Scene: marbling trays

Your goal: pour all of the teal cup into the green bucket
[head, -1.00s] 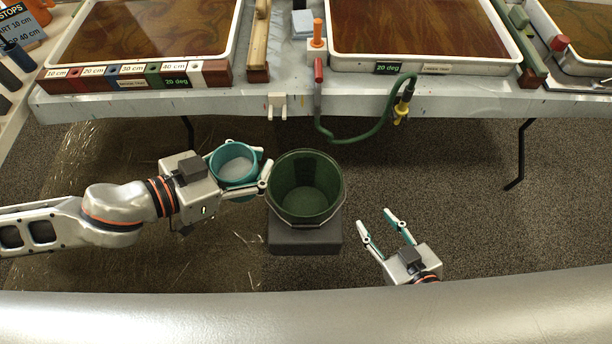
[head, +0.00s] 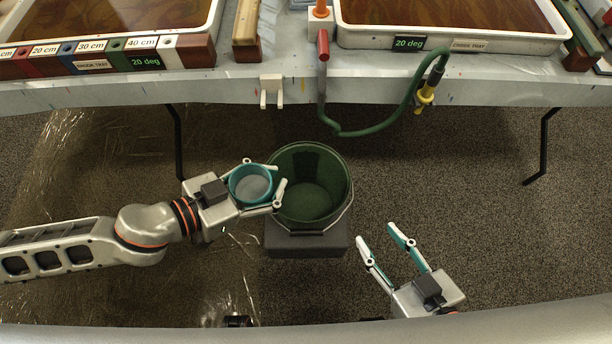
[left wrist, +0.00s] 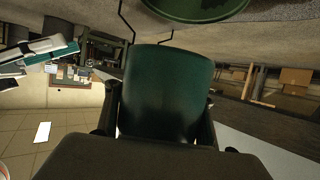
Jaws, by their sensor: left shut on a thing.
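The teal cup (head: 252,184) is upright in the head view, with pale contents inside. My left gripper (head: 279,181) is shut on the teal cup, with a finger on each side. The cup's teal wall (left wrist: 165,90) fills the middle of the left wrist view. The green bucket (head: 311,184) stands just right of the cup on a dark block, its dark green inside visible and its handle hanging at the front. The left fingertips reach the bucket's left rim in the picture; whether they touch it I cannot tell. My right gripper (head: 382,243) is open and empty, right of and in front of the bucket.
A table (head: 400,90) with marbling trays (head: 455,42) runs along the back. A green hose (head: 390,128) hangs over its front edge. A clear plastic sheet (head: 100,165) covers the floor at left. The dark block (head: 306,242) bears the bucket. The floor right of the bucket is clear.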

